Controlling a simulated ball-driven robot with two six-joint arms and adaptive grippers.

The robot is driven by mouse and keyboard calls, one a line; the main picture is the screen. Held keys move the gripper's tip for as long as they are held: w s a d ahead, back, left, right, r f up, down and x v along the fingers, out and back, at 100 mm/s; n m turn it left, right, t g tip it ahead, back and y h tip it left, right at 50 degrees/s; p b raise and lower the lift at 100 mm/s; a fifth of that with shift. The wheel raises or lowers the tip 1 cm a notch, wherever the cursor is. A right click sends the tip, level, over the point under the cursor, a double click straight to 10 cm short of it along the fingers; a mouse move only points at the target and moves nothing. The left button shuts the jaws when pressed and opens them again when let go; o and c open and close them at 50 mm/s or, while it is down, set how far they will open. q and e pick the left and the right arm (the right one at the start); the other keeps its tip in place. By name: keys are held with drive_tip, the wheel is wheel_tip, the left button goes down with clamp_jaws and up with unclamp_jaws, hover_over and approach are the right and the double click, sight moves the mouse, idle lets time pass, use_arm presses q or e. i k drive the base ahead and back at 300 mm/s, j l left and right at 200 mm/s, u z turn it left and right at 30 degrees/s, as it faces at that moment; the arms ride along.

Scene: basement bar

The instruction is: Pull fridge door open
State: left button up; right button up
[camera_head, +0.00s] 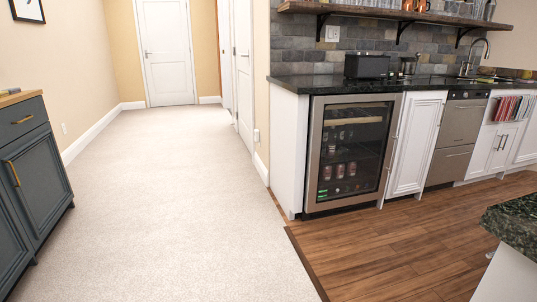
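The fridge (349,153) is a small under-counter glass-front unit with a steel frame, right of the picture's middle. Its door is shut. Cans and a few shelves show through the dark glass. A thin vertical handle (393,152) runs along the door's right side, close to the white cabinet. Neither of my grippers shows in the head view, so what they hold cannot be seen.
Wood floor (400,250) lies clear before the fridge, with pale carpet (170,200) to its left. A dark granite-topped island (515,225) juts in at lower right. A dark blue cabinet (30,180) stands at far left. A white cabinet (416,145) adjoins the fridge.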

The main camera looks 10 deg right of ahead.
sight(318, 103)
drive_tip(key=i+j+z, duration=0.2)
drive_tip(key=i+z, duration=0.2)
drive_tip(key=i+j+z, duration=0.4)
drive_tip(key=i, duration=0.15)
drive_tip(key=i+j+z, duration=0.4)
drive_tip(key=i+l+u, duration=0.15)
drive_tip(key=i, duration=0.35)
drive_tip(key=i+l+u, duration=0.1)
drive_tip(key=i, duration=0.35)
drive_tip(key=i+l+u, duration=0.15)
drive_tip(key=i+l, duration=0.15)
drive_tip(key=i, duration=0.2)
